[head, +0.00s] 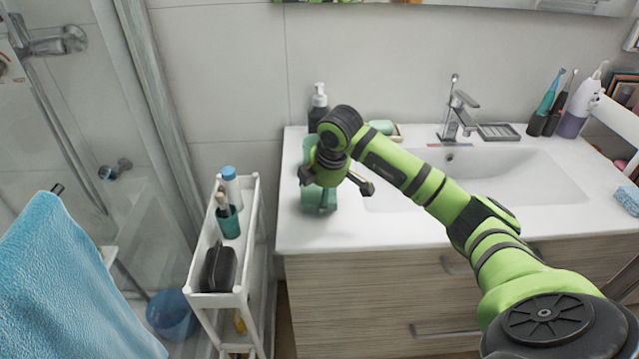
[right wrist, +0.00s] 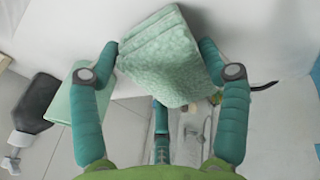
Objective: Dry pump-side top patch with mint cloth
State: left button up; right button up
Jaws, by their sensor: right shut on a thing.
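The mint cloth (head: 318,200) is a folded block under my right gripper (head: 336,183), over the left end of the white counter (head: 290,232). In the right wrist view the cloth (right wrist: 165,60) sits between both fingers of the right gripper (right wrist: 168,66), which is shut on it. I cannot tell whether it touches the counter. The dark pump bottle (head: 318,108) stands behind the gripper by the wall; it also shows at the left of the right wrist view (right wrist: 50,98). A flat mint-green thing (right wrist: 88,115) lies near the bottle. No wet patch is visible. My left gripper is out of view.
A mint bar (head: 382,127) lies on a dish behind my right arm. The basin (head: 500,180) and tap (head: 458,115) are to the right. A white cart (head: 200,270) with bottles and a dark pouch stands left. A blue towel (head: 60,290) hangs at front left.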

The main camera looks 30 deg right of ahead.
jog(key=shift+s+a+p, duration=0.15)
jog(key=shift+s+a, duration=0.35)
jog(key=shift+s, duration=0.35)
jog(key=shift+s+a+p, duration=0.1)
jog(key=shift+s+a, duration=0.45)
jog(key=shift+s, duration=0.35)
jog(key=shift+s+a+p, duration=0.15)
jog(key=shift+s+a, duration=0.35)
jog(key=shift+s, duration=0.35)
notch_tip(320, 180, up, 7)
jog(key=p, duration=0.4)
jog(key=shift+p, duration=0.35)
